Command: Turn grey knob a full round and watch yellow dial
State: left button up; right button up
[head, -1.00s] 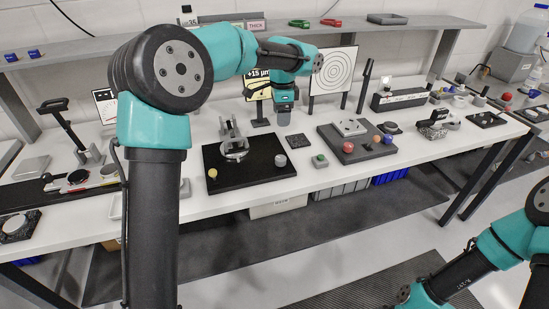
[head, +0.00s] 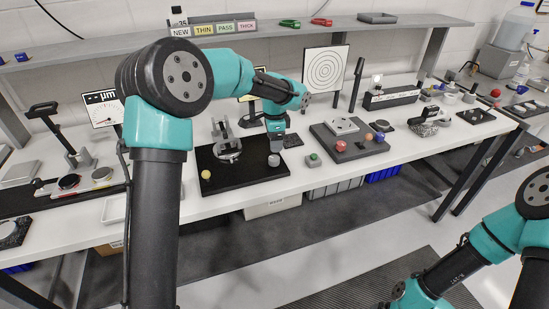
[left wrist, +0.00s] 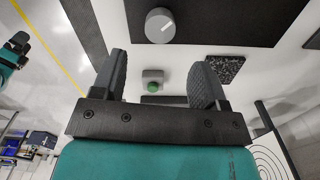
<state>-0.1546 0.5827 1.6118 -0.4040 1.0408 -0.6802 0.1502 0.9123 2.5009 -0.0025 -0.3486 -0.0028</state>
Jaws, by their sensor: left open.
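The grey knob (head: 274,160) stands at the right front of the black board (head: 232,178). In the left wrist view the grey knob (left wrist: 158,27) has a pale line on its top and lies beyond the fingertips. My left gripper (head: 275,145) is just above it in the head view. The left gripper (left wrist: 160,64) is open with nothing between its fingers. A small yellow round piece (head: 206,174) sits at the board's left front; I cannot tell any marking on it. The metal mirror fixture (head: 228,148) stands behind it. My right gripper is out of view.
A green-button box (head: 313,160) and a speckled dark block (head: 292,140) are close to the knob. A grey tray (head: 350,152) with coloured balls lies to the right. A white gauge panel (head: 103,108) stands at the left. My left arm hides part of the yellow sign behind.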

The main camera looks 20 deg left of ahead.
aim_at(274, 158)
pick_arm(q)
notch_tip(274, 158, down, 8)
jog(key=shift+r, duration=0.1)
jog(key=shift+c, duration=0.5)
jog(key=c, duration=0.8)
jog(key=shift+n, duration=0.5)
jog(key=n, duration=0.9)
jog(key=shift+n, duration=0.3)
jog(key=shift+a+n, duration=0.1)
jog(key=shift+n, duration=1.9)
